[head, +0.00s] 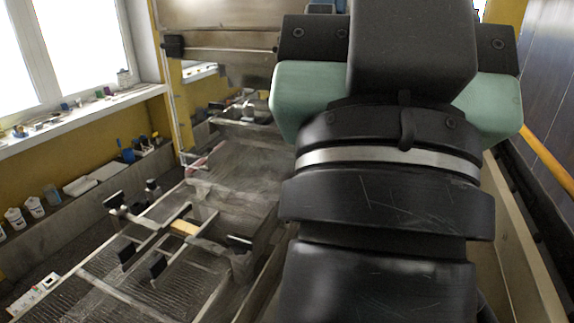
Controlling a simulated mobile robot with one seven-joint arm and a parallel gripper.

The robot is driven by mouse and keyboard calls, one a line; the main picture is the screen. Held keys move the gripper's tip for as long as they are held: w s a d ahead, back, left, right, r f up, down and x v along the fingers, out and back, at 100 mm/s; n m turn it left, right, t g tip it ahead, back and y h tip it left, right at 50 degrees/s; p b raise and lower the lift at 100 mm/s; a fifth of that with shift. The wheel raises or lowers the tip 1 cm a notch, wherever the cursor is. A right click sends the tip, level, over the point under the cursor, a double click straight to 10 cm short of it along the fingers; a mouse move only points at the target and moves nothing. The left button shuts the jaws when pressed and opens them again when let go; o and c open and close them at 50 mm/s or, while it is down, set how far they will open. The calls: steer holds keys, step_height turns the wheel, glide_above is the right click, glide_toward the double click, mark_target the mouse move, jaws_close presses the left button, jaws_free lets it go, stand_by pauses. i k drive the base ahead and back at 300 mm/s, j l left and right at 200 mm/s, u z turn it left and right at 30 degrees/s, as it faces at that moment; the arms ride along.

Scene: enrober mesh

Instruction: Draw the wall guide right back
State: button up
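I cannot pick out the wall guide with certainty. A metal frame of crossing bars with several black knobs and pads (165,236) stands over the ribbed mesh bed of the machine (90,283), at lower left; it may hold the guide. A short tan block (185,228) sits on this frame. A dark bar with a bright edge (238,241) lies at its right end. My arm, black with pale green side covers, fills the middle and right of the view. My gripper's fingers do not show, and the arm hides whatever lies behind it.
A hazy flat machine surface (240,170) runs back from the bed to a metal hood (215,55). A window sill (80,115) and a lower ledge with white bottles (35,207) line the left wall. A yellow rail (548,160) runs along the right wall.

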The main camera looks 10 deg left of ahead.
mark_target(159, 269)
steer(key=i+j, duration=0.1)
steer(key=j, duration=0.25)
steer(key=j+u, duration=0.1)
steer(key=j, duration=0.3)
steer(key=i+j+u, duration=0.1)
steer(key=j, duration=0.25)
steer(key=i+j, duration=0.15)
steer(key=j, duration=0.2)
